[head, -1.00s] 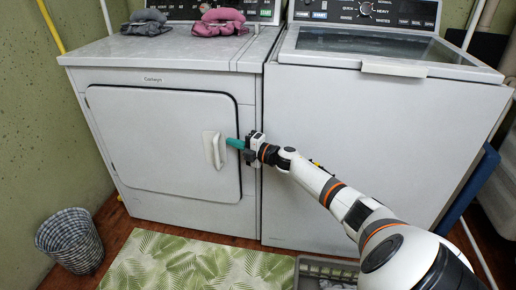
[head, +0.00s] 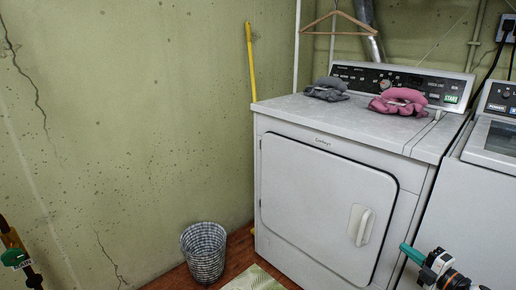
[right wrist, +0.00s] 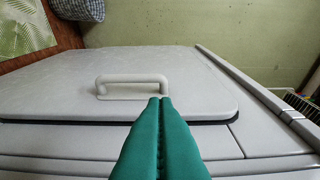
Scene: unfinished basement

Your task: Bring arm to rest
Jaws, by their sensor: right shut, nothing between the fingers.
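My right gripper (head: 404,247) is at the lower right of the head view, its teal fingers pointing left toward the front of the white dryer (head: 418,215). The fingers are shut together and empty; in the right wrist view the gripper (right wrist: 160,99) shows them side by side. The dryer door (head: 315,200) looks shut. Its white handle (head: 362,226) is up and left of the fingertips, apart from them. The handle also shows in the right wrist view (right wrist: 132,81), just beyond the tips. Most of my right arm is out of frame.
A pink cloth item (head: 397,102) and a grey one (head: 327,89) lie on the dryer. A second white machine (head: 487,185) stands at right. A checked basket (head: 204,252) is on the floor.

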